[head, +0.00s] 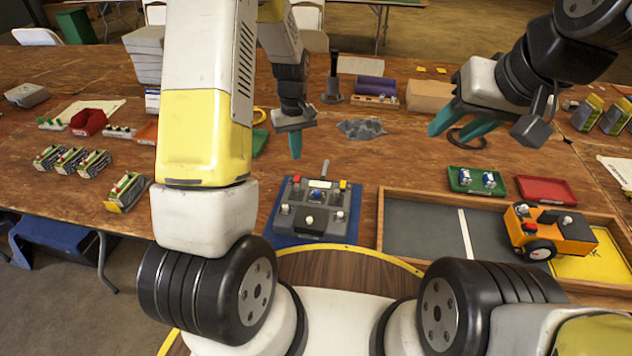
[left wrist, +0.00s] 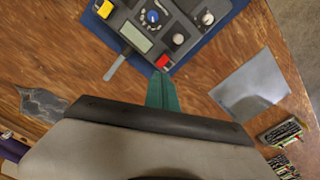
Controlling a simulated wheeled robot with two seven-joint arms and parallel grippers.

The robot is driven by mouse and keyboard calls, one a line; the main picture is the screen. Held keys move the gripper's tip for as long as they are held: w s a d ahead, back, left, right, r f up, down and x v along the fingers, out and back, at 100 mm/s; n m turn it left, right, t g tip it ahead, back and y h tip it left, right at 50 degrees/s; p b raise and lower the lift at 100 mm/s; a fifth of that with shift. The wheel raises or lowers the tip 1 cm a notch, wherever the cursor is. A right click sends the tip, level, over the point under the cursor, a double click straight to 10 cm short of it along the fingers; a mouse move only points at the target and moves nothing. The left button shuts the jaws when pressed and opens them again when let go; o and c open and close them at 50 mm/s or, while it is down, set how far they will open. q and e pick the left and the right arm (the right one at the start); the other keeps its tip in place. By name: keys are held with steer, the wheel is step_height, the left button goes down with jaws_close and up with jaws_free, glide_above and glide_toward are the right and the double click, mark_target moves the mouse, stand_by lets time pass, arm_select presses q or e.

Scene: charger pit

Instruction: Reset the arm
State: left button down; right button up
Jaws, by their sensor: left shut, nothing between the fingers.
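My left gripper (head: 295,143) is shut and empty, its green fingers pointing down above the table behind the grey control box. In the left wrist view its green fingertips (left wrist: 161,92) are together, close to the red button of the control box in the picture. The control box (head: 299,224) sits on a blue mat (head: 352,213) and carries knobs, buttons and a small display; it also shows in the left wrist view (left wrist: 172,22). My right gripper (head: 458,122) has its green fingers apart at the right, above a dark ring on the table.
An orange wheeled vehicle (head: 557,232) stands in a wooden-framed tray (head: 420,193) at the right. Green (head: 463,190) and red (head: 560,198) trays lie behind it. Several small battery-like blocks (head: 70,160) stand at the left. A grey crumpled cloth (head: 361,128) lies behind the control box.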

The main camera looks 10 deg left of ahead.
stand_by(0.4)
arm_select(q)
steer(key=s+d+r+m+t+h, duration=0.1)
steer(key=s+r+m+t, duration=0.1)
steer(key=s+r, duration=0.8)
steer(key=s+d+r+m+t+h, duration=0.15)
steer(key=s+r, duration=0.35)
steer(key=r, duration=0.8)
steer(key=s+r+m+t, duration=0.2)
steer(key=s+r, duration=0.1)
steer(key=s, duration=0.6)
steer(key=shift+s+a+r+m+t, duration=0.15)
steer(key=shift+m+t, duration=0.2)
